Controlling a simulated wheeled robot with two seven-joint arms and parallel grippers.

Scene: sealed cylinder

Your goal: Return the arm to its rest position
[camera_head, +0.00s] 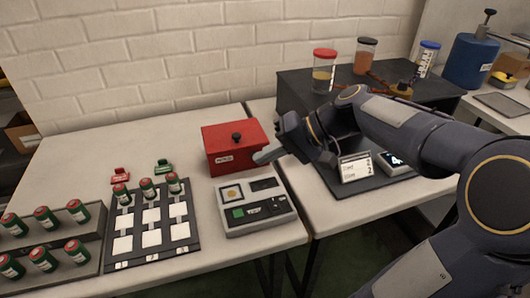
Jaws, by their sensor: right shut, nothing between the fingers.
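My right arm comes in from the right, and its gripper (270,155) is shut and empty, pointing left. My left gripper does not show.
A dark tray (128,196) with white squares holds green cylinders with red caps along its back row. A grey rack (88,255) at left holds several more. A dark box (292,92) carries three capped jars. A blue canister (470,61) stands far right.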

